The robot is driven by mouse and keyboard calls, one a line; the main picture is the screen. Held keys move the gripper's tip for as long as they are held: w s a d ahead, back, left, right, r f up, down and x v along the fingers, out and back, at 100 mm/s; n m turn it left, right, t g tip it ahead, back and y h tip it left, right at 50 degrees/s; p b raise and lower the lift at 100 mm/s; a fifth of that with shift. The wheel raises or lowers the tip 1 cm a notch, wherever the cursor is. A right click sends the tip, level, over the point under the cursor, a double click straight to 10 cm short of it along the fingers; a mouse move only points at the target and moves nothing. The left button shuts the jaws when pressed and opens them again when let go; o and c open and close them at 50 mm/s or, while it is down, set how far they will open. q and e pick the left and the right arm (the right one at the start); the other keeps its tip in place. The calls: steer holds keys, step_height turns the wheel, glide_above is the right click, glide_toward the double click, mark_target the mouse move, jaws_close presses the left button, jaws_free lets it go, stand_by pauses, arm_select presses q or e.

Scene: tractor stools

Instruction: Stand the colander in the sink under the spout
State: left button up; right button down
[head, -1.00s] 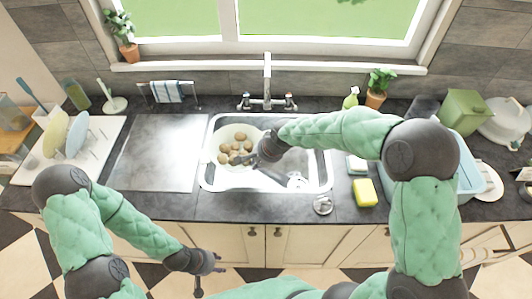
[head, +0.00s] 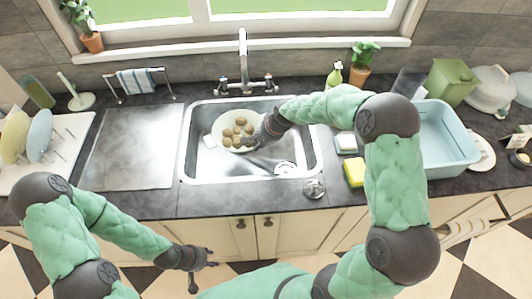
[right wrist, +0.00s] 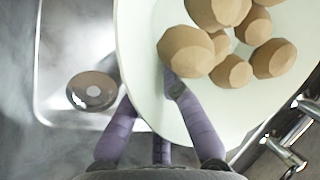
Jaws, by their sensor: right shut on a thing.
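The colander (head: 220,123) is a pale round bowl with a small side handle, holding several brown potatoes (head: 238,130). It is in the back half of the steel sink (head: 200,172), in front of the tap (head: 244,70). Whether its base touches the sink floor is hidden. My right gripper (head: 256,142) is at its right side. In the right wrist view, my purple fingers (right wrist: 150,92) straddle the colander's rim (right wrist: 140,60), one outside and one inside beside a potato. My left gripper (head: 204,272) is open and empty in front of the counter.
The drain (head: 285,168) shows right of the colander. Beside the sink are a yellow sponge (head: 354,172), a pale block (head: 345,143) and a blue-grey tub (head: 440,135). A bare steel drainboard (head: 135,145) and a plate rack (head: 60,150) are on the left.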

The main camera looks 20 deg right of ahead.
steer(key=d+f, duration=0.1)
steer(key=f, duration=0.1)
steer(key=w+d+f+b, duration=0.2)
steer(key=d+f, duration=0.1)
steer(key=shift+w+f, duration=0.2)
steer(key=shift+f, duration=0.1)
step_height(320, 180, down, 3)
steer(key=shift+d+f+b, duration=0.1)
steer(key=shift+b, duration=0.7)
steer(key=c, duration=1.7)
jaws_free()
steer(key=shift+f, duration=0.1)
steer(key=o, duration=0.3)
